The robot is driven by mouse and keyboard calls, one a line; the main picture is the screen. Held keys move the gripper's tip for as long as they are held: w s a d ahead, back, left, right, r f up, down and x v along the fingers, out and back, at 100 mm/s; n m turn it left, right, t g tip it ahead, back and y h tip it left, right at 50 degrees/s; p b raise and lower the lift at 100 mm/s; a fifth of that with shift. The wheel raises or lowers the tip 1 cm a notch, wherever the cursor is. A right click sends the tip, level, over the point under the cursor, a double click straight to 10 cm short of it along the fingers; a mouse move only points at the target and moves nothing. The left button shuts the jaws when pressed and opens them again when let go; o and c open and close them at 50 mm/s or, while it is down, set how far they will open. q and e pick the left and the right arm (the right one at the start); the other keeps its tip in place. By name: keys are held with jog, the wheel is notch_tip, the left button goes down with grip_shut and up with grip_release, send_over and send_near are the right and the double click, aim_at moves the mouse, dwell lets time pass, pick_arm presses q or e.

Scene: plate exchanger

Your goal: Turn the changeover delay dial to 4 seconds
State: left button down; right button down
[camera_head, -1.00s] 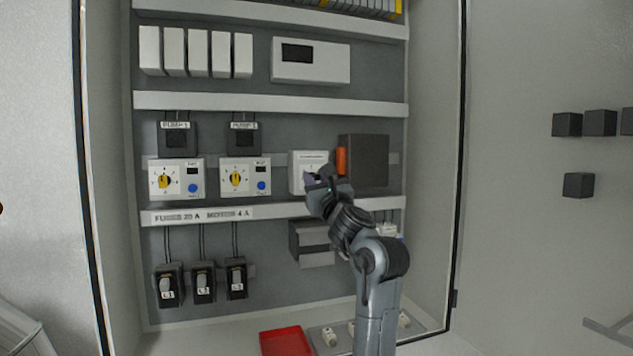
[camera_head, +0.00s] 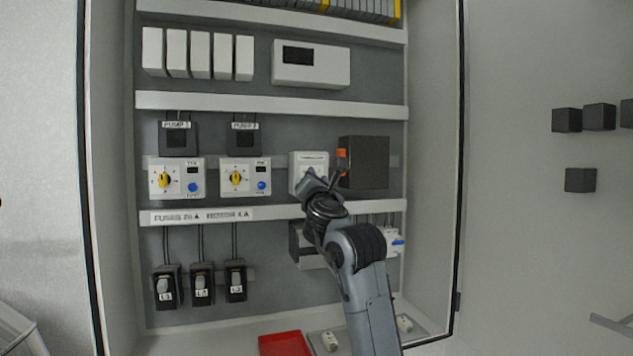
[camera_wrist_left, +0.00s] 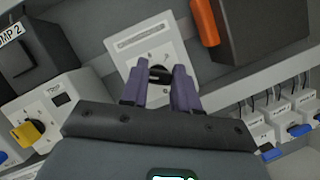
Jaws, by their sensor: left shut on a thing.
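The changeover delay module is a white box (camera_head: 309,158) in the middle row of the cabinet, left of a dark grey box. In the left wrist view its white face (camera_wrist_left: 150,48) carries a black dial (camera_wrist_left: 160,73) on a dark scale. My left gripper (camera_wrist_left: 160,80) has its two purple fingers shut on the dial, one on either side. In the head view my left gripper (camera_head: 319,180) covers the lower part of the module and hides the dial. The scale figures are too small to read. My right gripper is not in view.
The dark grey box (camera_head: 364,163) with an orange handle (camera_head: 341,161) stands close on the right. Two pump modules with yellow knobs (camera_head: 236,179) sit to the left. A white trunking rail (camera_head: 272,213) runs below. A red tray (camera_head: 285,344) lies at the bottom.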

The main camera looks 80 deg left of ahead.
pick_arm(q)
jog(key=shift+r+m+t, duration=0.1)
jog(key=shift+m+t, duration=0.3)
jog(key=shift+m, duration=0.3)
jog(key=shift+h, duration=0.3)
jog(key=c, duration=0.8)
grip_release()
jog(key=shift+c, duration=0.2)
jog(key=b+v, duration=0.2)
jog(key=v, duration=0.9)
jog(key=shift+w+m, duration=0.15)
jog(key=shift+m, duration=0.15)
